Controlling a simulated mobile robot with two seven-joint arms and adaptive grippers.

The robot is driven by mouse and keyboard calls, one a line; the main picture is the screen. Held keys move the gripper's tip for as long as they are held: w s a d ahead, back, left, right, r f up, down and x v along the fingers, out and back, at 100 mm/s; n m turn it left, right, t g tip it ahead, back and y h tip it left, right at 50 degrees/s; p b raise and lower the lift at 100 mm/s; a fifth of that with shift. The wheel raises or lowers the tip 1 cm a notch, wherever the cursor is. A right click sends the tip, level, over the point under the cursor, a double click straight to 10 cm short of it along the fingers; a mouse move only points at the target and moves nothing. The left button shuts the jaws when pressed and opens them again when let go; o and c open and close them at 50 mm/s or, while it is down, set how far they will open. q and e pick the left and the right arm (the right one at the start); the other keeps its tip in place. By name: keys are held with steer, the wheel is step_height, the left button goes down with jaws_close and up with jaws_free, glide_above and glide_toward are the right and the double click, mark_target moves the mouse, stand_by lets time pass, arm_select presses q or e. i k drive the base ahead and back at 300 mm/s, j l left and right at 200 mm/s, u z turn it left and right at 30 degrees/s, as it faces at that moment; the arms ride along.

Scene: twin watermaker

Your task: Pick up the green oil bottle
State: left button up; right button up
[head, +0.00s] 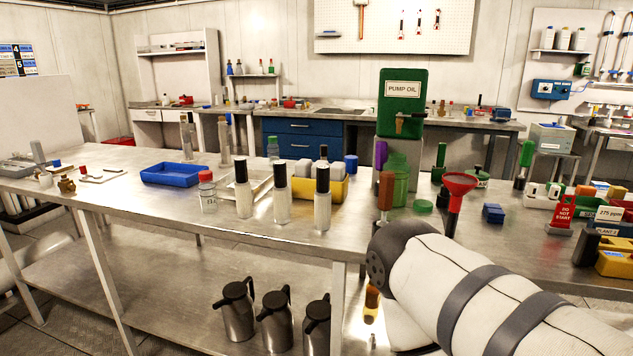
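A translucent green bottle or jar (398,182) stands upright on the metal table right of centre, with a green cap (423,206) lying beside it. Its contents are unclear. Behind it is a larger green container labelled PUMP OIL (403,106). I cannot tell for certain which of the two is the green oil bottle. A white, grey-banded arm of mine comes in from the lower right, in front of the table. No gripper fingers show on it. My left gripper is out of view.
A brown-handled tool (385,192) and red funnel (457,191) flank the jar closely. Several black-capped bottles (282,200) stand to its left, near a yellow bin (325,188) and blue tray (178,174). The table's left front is fairly clear.

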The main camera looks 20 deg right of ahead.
mark_target(397, 164)
steer(key=z, duration=1.3)
